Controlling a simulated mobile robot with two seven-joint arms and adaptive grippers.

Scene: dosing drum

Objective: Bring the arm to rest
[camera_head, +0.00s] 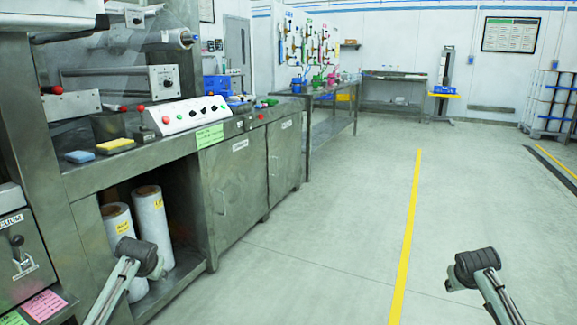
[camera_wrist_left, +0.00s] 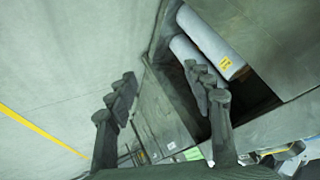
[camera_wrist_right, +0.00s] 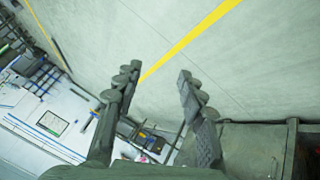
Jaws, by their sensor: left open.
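My left gripper (camera_wrist_left: 158,78) shows in the left wrist view with its two dark fingers spread apart and nothing between them. Beyond it lie the floor and the open bay of the steel cabinet. My right gripper (camera_wrist_right: 160,72) shows in the right wrist view, its fingers also apart and empty, with open floor beyond. In the head view my left arm (camera_head: 114,289) comes in at the lower left, in front of the cabinet bay. My right arm (camera_head: 492,290) comes in at the lower right over bare floor. The fingers cannot be made out in the head view.
A steel machine counter (camera_head: 135,152) with a control panel (camera_head: 185,116) runs along the left. Two white film rolls (camera_head: 150,218) stand in its open bay behind my left arm. A steel table (camera_head: 330,103) stands farther back. The floor along the yellow line (camera_head: 409,235) is clear.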

